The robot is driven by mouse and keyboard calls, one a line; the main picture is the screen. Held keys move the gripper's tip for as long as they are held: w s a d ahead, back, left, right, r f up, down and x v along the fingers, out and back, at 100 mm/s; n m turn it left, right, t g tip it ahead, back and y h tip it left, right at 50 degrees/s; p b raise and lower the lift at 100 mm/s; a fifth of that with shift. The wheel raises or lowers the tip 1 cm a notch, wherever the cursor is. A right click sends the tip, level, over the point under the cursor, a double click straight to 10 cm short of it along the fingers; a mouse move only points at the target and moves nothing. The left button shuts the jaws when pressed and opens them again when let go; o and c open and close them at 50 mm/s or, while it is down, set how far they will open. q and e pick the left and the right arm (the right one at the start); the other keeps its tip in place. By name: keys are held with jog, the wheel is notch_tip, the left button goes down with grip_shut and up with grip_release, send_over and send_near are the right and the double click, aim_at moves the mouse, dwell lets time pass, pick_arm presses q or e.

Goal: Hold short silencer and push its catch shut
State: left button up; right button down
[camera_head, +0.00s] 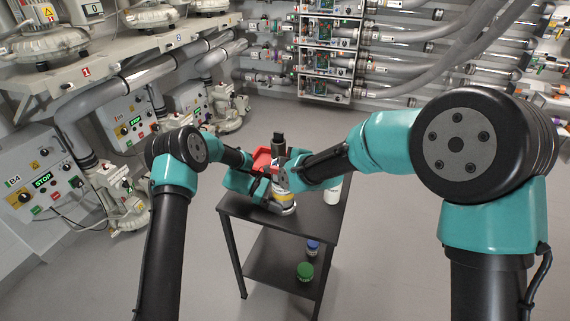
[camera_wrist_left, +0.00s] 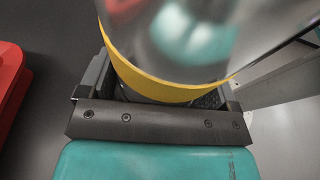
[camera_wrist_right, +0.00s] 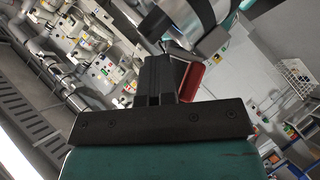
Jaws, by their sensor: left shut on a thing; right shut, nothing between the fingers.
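The short silencer (camera_head: 283,194), a silver cylinder with a yellow band and a dark top, stands upright at the dark table. My left gripper (camera_wrist_left: 160,98) is shut around it near the yellow band; the shiny silencer body (camera_wrist_left: 180,35) fills the top of the left wrist view. My right gripper (camera_wrist_right: 160,62) is shut and empty, close beside the silencer's silver body (camera_wrist_right: 193,12). A red bar (camera_wrist_right: 191,82), possibly the catch, shows just right of its fingertips. I cannot tell whether the fingertips touch it or whether the catch is shut.
A white container (camera_head: 333,190) stands at the right. Jars with green (camera_head: 305,270) and blue (camera_head: 313,246) lids are on the lower shelf. Blowers and pipes line the walls.

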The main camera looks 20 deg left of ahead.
dwell(0.8)
jog(key=shift+r, duration=0.7)
jog(key=shift+r, duration=0.1)
jog(key=s+d+r, duration=0.4)
jog(key=d+r, duration=0.3)
jog(key=r, duration=0.3)
jog(key=shift+s, duration=0.3)
jog(key=c, duration=1.9)
grip_release()
